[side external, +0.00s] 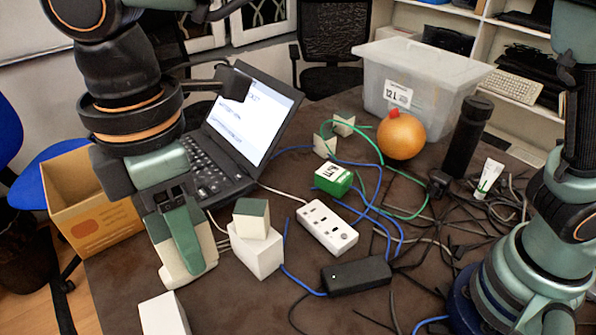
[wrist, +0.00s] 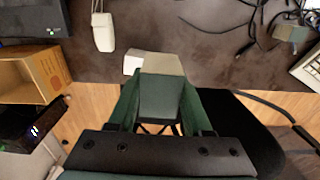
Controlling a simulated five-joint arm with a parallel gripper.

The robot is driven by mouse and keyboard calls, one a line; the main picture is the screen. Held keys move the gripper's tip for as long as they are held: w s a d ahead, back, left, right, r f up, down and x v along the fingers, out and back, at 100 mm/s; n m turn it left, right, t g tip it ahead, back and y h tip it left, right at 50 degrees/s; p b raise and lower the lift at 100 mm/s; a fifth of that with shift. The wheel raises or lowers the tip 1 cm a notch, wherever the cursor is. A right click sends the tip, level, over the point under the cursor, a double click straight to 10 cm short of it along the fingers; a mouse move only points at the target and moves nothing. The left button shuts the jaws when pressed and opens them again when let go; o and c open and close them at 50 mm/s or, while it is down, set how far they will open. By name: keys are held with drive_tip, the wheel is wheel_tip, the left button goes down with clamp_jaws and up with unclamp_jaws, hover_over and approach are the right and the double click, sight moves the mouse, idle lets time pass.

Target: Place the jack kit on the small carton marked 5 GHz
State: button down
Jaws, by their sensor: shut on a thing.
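My gripper (side external: 187,255) is low over the near left part of the table, shut on a pale beige box with a dark green face (wrist: 160,97), which I take to be the jack kit. Its pale side also shows beside the green finger in the side view (side external: 207,246). I cannot read a 5 GHz mark anywhere. A plain white carton (side external: 262,258) stands right of my gripper with a beige, green-topped block (side external: 250,219) on it. Another white carton (side external: 164,316) is at the near edge. A green and white labelled carton (side external: 333,179) lies farther back.
A white power strip (side external: 327,228) and black adapter (side external: 356,275) lie right of the cartons. Tangled cables cover the right side. A laptop (side external: 240,125), a clear bin (side external: 430,75), an orange ball (side external: 400,136) and a black cylinder (side external: 467,136) stand farther back.

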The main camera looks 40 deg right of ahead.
wheel_tip(320, 180, up, 2)
hover_over(162, 331)
drive_tip(key=s+d, duration=0.2)
drive_tip(key=shift+a+r, duration=0.7)
drive_tip(key=shift+a, duration=0.05)
wheel_tip(162, 331, down, 20)
drive_tip(key=shift+s+r, duration=0.1)
drive_tip(key=shift+c, duration=1.6)
unclamp_jaws()
drive_tip(key=shift+f, duration=0.2)
drive_tip(key=shift+r, duration=0.1)
